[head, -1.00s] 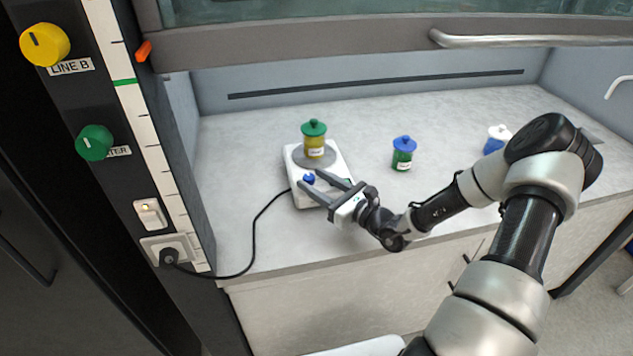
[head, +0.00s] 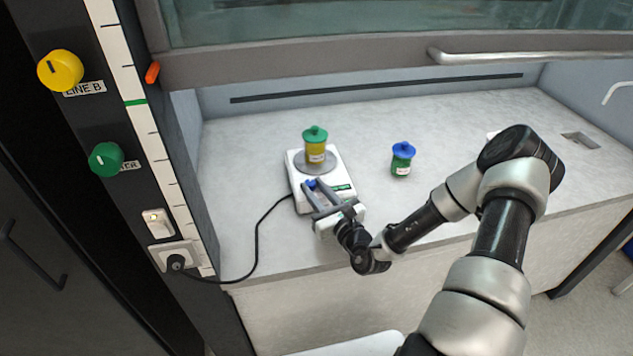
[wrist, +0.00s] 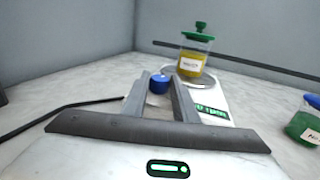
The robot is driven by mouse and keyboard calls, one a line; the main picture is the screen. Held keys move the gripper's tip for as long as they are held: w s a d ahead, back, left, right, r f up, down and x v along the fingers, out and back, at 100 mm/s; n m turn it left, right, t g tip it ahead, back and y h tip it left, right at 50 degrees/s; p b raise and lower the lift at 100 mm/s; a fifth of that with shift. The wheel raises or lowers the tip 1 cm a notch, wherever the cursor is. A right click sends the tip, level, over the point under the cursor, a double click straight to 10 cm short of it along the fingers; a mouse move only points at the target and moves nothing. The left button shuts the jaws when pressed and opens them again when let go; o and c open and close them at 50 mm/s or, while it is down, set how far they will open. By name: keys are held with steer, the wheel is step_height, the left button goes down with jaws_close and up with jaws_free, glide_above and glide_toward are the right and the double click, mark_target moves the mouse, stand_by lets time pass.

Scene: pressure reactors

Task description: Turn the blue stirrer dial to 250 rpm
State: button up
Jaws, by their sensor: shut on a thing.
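The blue stirrer dial (wrist: 158,84) sits on the front of the white stirrer plate (head: 338,166). My gripper (head: 317,184) is shut on the dial, with a finger on each side of it; it also shows in the wrist view (wrist: 159,82). In the head view the dial (head: 311,183) is partly hidden by the fingers. A small green display (wrist: 211,111) is on the plate to the right of the fingers; its reading is too small to tell. A yellow jar with a green lid (head: 315,146) stands on the plate's round top.
A green jar with a blue lid (head: 402,158) stands on the bench to the right. A black cable (head: 257,235) runs from the plate to a wall socket (head: 175,255) at left. A yellow knob (head: 60,70) and a green knob (head: 106,159) are on the left panel. The bench behind is clear.

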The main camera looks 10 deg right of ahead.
steer(key=m+h+p, duration=0.2)
steer(key=h, duration=0.1)
steer(key=a+m+h+p, duration=0.1)
steer(key=m+h+p, duration=0.1)
steer(key=h+p, duration=0.1)
steer(key=shift+s+a+r+m+t+h, duration=0.15)
steer(key=shift+m+t+h, duration=0.15)
steer(key=shift+t+h, duration=0.15)
steer(key=shift+a+m+g+h+p, duration=0.2)
steer(key=shift+m+g+h+p, duration=0.25)
steer(key=shift+m+h+p, duration=0.75)
steer(key=shift+a+m+g+h+p, duration=0.15)
steer(key=shift+m+g+h+p, duration=0.45)
steer(key=shift+h, duration=1.15)
steer(key=shift+w, duration=0.2)
steer(key=o, duration=1.1)
steer(key=shift+c, duration=0.2)
